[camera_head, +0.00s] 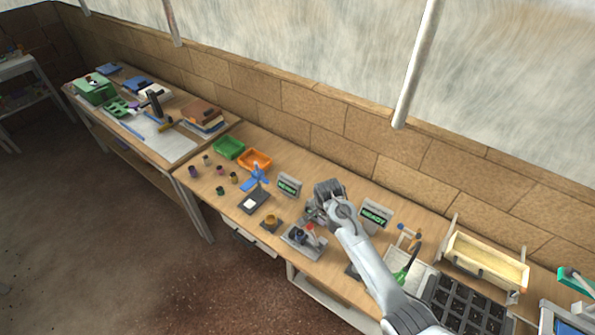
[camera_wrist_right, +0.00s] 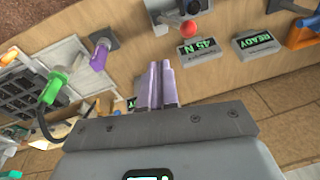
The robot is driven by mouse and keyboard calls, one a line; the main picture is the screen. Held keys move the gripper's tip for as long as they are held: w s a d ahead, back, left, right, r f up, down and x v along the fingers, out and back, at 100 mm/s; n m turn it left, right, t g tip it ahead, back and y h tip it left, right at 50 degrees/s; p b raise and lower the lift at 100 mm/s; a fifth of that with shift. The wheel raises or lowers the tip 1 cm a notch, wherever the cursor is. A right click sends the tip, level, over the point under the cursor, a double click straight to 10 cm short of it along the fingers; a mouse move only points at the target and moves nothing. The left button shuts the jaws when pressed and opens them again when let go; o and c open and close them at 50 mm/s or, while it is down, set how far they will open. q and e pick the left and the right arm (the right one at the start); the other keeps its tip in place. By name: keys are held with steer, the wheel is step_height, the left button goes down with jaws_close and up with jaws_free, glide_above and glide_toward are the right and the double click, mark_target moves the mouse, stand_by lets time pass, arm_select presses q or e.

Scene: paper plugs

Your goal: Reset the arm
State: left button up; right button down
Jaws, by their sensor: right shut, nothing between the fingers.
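My right arm (camera_head: 365,265) reaches in from the lower right over the workbench. My right gripper (camera_head: 314,214) is beside a small grey device with a red knob (camera_head: 310,228). In the right wrist view the two pale purple fingers (camera_wrist_right: 160,84) are together, with nothing between them. The red knob (camera_wrist_right: 190,27) shows beyond the fingertips there, apart from them. My left gripper is in neither view.
The workbench (camera_head: 330,262) holds a green tray (camera_head: 228,148), an orange tray (camera_head: 255,160), several small plugs and a READY display (camera_head: 375,215). A black grid tray (camera_head: 465,304) and a wooden box (camera_head: 487,262) stand right. A brick wall (camera_head: 320,115) runs behind.

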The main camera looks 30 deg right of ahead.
steer(key=s+a+f+n+g, duration=0.1)
steer(key=s+f, duration=0.4)
steer(key=s, duration=0.3)
steer(key=s+a+f+g+p, duration=0.1)
steer(key=s+f, duration=0.3)
steer(key=s, duration=0.5)
steer(key=s+f+n+g, duration=0.1)
steer(key=s+f, duration=0.4)
steer(key=s, duration=0.3)
steer(key=s+a+r+n+t, duration=0.1)
steer(key=s+a+r+n, duration=0.4)
steer(key=s+r, duration=0.3)
steer(key=a+r+n+t+y, duration=0.1)
steer(key=a+r+n+t, duration=0.2)
steer(key=r+n, duration=0.6)
steer(key=shift+w+r+t, duration=0.25)
steer(key=shift+r+t, duration=0.15)
steer(key=shift+r, duration=1.8)
